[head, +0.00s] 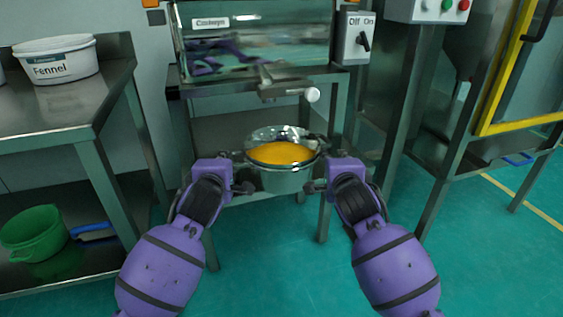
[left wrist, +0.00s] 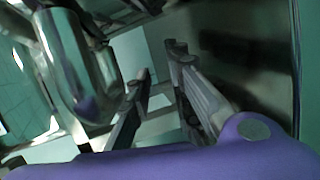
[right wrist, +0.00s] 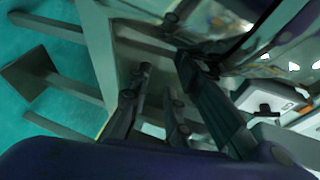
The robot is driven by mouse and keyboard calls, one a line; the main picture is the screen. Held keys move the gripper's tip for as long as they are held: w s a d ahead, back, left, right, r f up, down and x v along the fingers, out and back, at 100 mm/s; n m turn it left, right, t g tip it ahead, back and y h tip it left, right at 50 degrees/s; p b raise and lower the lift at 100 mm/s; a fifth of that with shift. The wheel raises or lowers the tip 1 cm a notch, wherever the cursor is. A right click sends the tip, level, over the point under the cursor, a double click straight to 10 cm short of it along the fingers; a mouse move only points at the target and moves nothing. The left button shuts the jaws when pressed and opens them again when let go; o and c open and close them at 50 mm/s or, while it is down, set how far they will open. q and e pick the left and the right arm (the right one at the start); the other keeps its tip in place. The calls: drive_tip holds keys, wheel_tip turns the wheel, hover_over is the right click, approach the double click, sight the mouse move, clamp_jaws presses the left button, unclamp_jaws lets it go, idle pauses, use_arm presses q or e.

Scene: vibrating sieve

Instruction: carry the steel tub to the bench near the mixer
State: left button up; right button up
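The steel tub (head: 283,180) is a shiny round vessel with orange-yellow contents. It stands upright below the spout of a steel machine; what bears it is partly hidden. My left gripper (head: 241,172) is at the tub's left side with fingers spread. My right gripper (head: 317,170) is at its right side, also spread. In the left wrist view, the left fingers (left wrist: 158,62) are apart with nothing clearly between them, and a shiny curved metal surface lies to their left. In the right wrist view, the right fingers (right wrist: 163,65) are apart. Contact with the tub cannot be told.
The steel machine (head: 255,40) and its spout (head: 285,90) are above and behind the tub. A steel bench (head: 60,108) at left carries a white Fennel tub (head: 57,62); a green bucket (head: 35,232) sits on its lower shelf. A yellow-framed unit (head: 505,75) stands right. Green floor is free in front.

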use_arm(q)
drive_tip(key=shift+d, duration=0.4)
use_arm(e)
drive_tip(key=shift+a, duration=0.4)
